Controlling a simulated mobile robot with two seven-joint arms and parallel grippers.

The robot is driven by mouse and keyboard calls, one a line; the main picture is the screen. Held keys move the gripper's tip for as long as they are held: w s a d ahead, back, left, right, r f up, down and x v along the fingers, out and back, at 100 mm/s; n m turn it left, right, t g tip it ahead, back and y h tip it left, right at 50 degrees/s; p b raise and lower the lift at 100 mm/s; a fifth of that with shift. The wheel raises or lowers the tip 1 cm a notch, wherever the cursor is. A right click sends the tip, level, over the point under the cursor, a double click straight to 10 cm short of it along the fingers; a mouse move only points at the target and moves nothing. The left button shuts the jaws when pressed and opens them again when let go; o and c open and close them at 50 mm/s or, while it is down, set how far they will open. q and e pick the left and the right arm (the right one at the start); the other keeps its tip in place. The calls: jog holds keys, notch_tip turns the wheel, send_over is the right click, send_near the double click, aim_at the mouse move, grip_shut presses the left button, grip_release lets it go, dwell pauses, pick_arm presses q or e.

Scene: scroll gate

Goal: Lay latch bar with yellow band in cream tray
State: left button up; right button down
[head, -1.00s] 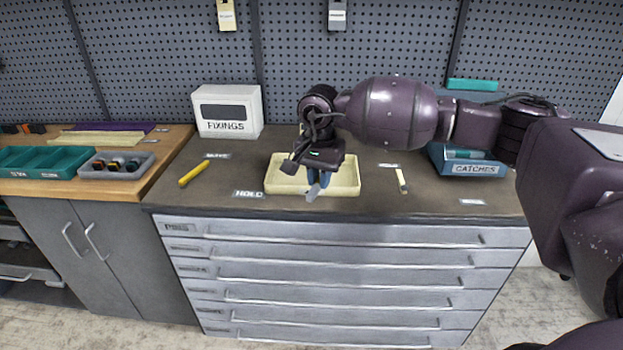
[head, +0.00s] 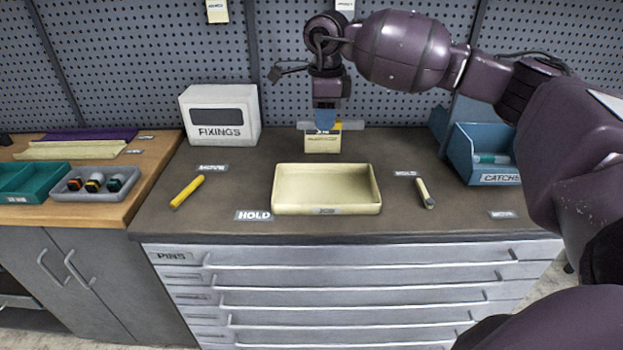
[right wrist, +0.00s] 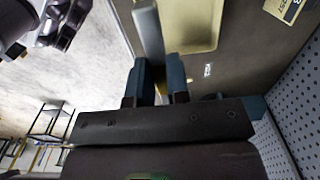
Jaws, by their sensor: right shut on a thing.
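My right gripper (head: 325,120) points down above the back of the worktop, behind the cream tray. Its blue fingers are shut on a grey latch bar (head: 352,125), held level and crosswise in the head view. In the right wrist view the bar (right wrist: 150,35) sticks out from between the fingers (right wrist: 155,80). My left gripper is not in view.
A yellow bar (head: 187,191) lies left of the tray and a small pale bar with a dark end (head: 425,193) right of it. A white FIXINGS box (head: 220,116), a small cream box (head: 322,143) and a blue CATCHES bin (head: 485,160) stand further back.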

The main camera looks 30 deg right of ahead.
jog(key=shift+w+r, duration=0.1)
jog(key=shift+w, duration=0.2)
jog(key=shift+w+f, duration=0.2)
jog(key=shift+f, duration=0.15)
notch_tip(320, 180, down, 7)
send_over(321, 199)
notch_tip(321, 199, down, 6)
jog(key=shift+r, duration=0.15)
jog(key=shift+f, duration=0.5)
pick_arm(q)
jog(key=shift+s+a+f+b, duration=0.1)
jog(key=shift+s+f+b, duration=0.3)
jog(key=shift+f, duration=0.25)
pick_arm(e)
jog(key=shift+f, duration=2.8)
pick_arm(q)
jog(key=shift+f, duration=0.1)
pick_arm(e)
jog(key=shift+f, duration=0.1)
jog(key=c, duration=1.1)
grip_release()
